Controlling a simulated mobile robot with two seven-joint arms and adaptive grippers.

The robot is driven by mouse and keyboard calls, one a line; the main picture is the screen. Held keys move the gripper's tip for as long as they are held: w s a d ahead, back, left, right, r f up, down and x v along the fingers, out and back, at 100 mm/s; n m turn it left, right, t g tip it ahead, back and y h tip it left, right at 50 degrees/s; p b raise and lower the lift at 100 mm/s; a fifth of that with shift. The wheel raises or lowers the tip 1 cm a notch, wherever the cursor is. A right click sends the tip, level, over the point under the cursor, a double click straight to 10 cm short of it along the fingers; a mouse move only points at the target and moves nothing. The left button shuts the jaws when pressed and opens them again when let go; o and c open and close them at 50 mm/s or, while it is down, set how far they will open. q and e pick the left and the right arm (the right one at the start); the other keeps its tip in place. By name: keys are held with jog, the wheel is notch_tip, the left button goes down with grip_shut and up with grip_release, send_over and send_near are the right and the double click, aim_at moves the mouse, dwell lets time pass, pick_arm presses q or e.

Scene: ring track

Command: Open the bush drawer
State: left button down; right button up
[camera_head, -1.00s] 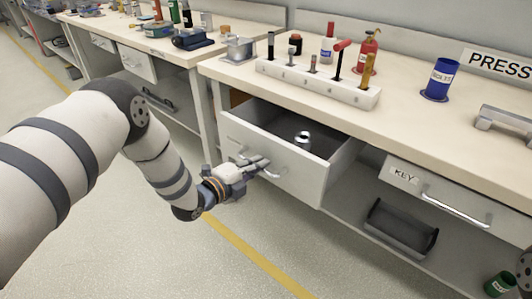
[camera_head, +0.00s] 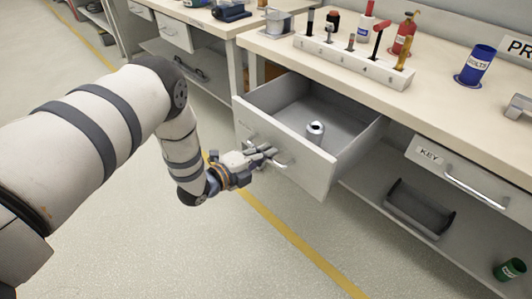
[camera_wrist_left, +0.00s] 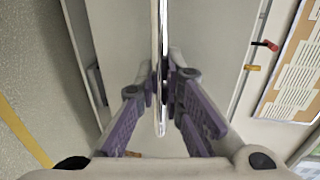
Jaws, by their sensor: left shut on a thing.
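The bush drawer (camera_head: 325,172) stands pulled out from under the bench top, with its inside showing. A small silver ring-shaped part (camera_head: 315,131) lies inside it near the front wall. My left gripper (camera_head: 268,156) is at the drawer front, shut on the metal bar handle (camera_head: 284,163). In the left wrist view the handle (camera_wrist_left: 161,70) runs between the two fingers (camera_wrist_left: 162,95). The drawer's label is hidden or too faint to read. My right gripper is not in view.
The bench top (camera_head: 290,55) holds a white tool rack (camera_head: 352,62) and a blue bolts cup (camera_head: 475,66). The key drawer (camera_head: 458,172) is shut at the right, above a dark tray (camera_head: 419,208). A green can (camera_head: 510,269) is at lower right. The floor in front is clear.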

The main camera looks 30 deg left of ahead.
pick_arm(q)
jog(key=c, duration=1.7)
grip_release()
jog(key=v, duration=1.2)
jog(key=s+d+f+n+g+y+p, duration=0.1)
jog(key=s+d+f+n+g, duration=0.1)
jog(key=s+f+n+g, duration=0.4)
jog(key=s+d+f+n+g+y, duration=0.1)
jog(key=s+n+g+y, duration=0.1)
jog(key=s+n, duration=0.5)
jog(key=s+d+f+n+g+y+p, duration=0.1)
jog(key=s+d+f+n+g, duration=0.2)
jog(key=s, duration=0.6)
jog(key=s+r+n+g+y, duration=0.1)
jog(key=s+n+g, duration=0.5)
jog(key=s, duration=0.8)
jog(key=shift+s+r+n, duration=0.3)
jog(key=shift+r, duration=0.15)
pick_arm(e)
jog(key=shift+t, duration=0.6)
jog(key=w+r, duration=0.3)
